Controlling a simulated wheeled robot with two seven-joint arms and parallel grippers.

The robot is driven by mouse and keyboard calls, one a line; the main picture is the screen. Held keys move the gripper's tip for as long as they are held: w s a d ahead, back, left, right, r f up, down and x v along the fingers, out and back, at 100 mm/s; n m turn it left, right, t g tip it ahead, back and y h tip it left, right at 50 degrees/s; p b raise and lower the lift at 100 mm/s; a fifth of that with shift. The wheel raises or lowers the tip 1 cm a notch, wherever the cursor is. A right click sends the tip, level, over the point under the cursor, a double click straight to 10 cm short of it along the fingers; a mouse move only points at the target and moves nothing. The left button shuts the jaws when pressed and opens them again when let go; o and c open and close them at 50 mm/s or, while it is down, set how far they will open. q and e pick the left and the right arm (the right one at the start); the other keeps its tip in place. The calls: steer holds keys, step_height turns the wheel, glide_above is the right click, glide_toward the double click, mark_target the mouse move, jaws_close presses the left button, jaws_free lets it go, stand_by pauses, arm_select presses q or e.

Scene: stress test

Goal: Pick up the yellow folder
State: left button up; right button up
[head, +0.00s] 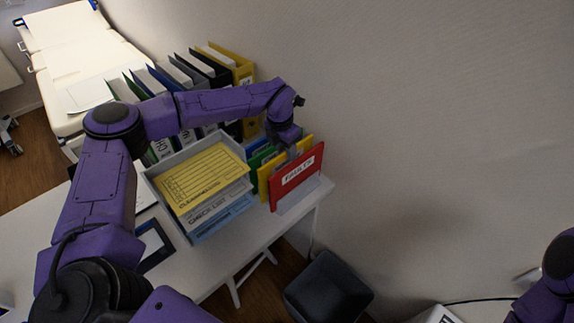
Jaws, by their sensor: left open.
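The yellow folder (264,180) stands upright in a file rack (305,196) on the white desk, just behind a red folder (297,178). Only its left part and top edge show; the red folder and my gripper hide the rest. My left gripper (292,151) is open and points down at the folder's top edge from above. Its fingertips are partly hidden, so I cannot tell whether they touch or straddle the folder. Part of my right arm shows at the lower right, but its gripper is out of view.
Green and blue folders (258,150) stand behind the yellow one. A grey tray stack (215,207) with a yellow sheet stands left of the rack. A row of binders (215,72) stands behind. The wall is close on the right, and a dark bin (328,288) is below.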

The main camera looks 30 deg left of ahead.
arm_select(q)
steer(key=shift+w+f, duration=0.15)
steer(key=shift+f, duration=0.45)
jaws_close()
